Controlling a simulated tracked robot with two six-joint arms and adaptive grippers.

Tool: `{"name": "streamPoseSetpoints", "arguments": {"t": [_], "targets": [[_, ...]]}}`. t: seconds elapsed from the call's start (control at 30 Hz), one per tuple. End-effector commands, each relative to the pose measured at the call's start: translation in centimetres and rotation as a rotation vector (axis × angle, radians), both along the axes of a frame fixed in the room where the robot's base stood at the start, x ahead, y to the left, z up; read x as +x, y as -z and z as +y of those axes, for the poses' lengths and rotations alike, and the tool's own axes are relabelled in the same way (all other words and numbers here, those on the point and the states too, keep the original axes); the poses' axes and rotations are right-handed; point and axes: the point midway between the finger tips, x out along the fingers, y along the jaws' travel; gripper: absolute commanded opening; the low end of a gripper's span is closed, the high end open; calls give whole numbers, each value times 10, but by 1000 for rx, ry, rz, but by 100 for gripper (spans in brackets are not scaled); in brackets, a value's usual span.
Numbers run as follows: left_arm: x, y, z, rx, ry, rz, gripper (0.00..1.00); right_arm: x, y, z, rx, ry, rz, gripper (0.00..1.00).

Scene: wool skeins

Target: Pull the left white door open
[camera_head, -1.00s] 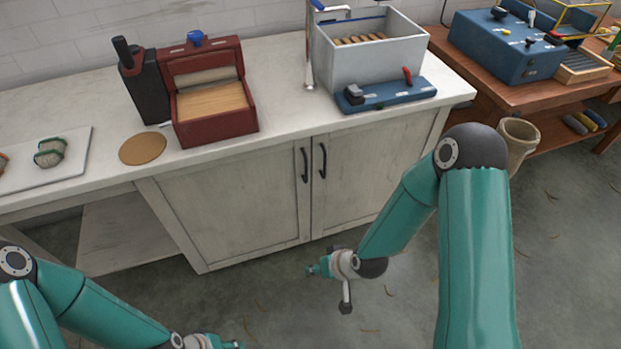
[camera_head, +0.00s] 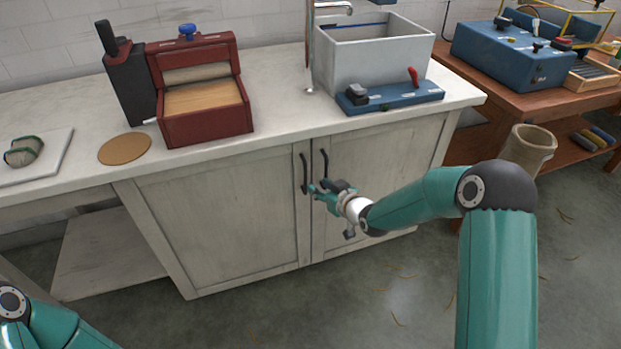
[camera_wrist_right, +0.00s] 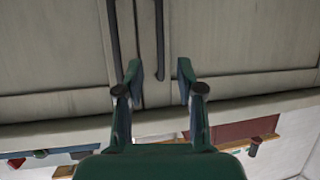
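The left white door (camera_head: 215,215) is shut flush in the cabinet front. Its dark vertical handle (camera_head: 303,172) is near its right edge. My right gripper (camera_head: 316,190) is open and empty in front of the handles' lower part. In the right wrist view, which sees the scene upside down, the open fingers (camera_wrist_right: 158,85) have the left door's handle (camera_wrist_right: 160,40) lined up between them. The other handle (camera_wrist_right: 115,40) lies outside them. I cannot tell the remaining gap to the door. My left gripper is out of view; only part of its arm shows.
The right door (camera_head: 385,175) with its own handle (camera_head: 323,158) is close beside the left one. The countertop (camera_head: 275,85) overhangs above, carrying a red box (camera_head: 205,125) and a blue fixture (camera_head: 395,100). The floor before the left door is clear.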

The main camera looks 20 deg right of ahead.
Motion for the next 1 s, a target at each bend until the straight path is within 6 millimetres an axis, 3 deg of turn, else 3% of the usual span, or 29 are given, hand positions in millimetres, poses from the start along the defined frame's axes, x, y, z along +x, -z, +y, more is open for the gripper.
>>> {"name": "streamPoseSetpoints", "arguments": {"t": [0.2,0.43,0.63,0.97,1.0], "targets": [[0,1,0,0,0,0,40,43,20,11,0,-1,0,37],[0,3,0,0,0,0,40,73,32,18,0,0,0,37],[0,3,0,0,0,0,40,85,37,20,0,1,0,37],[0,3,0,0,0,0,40,87,38,20,0,1,1,37],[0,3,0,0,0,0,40,87,38,20,0,1,1,31]]}}
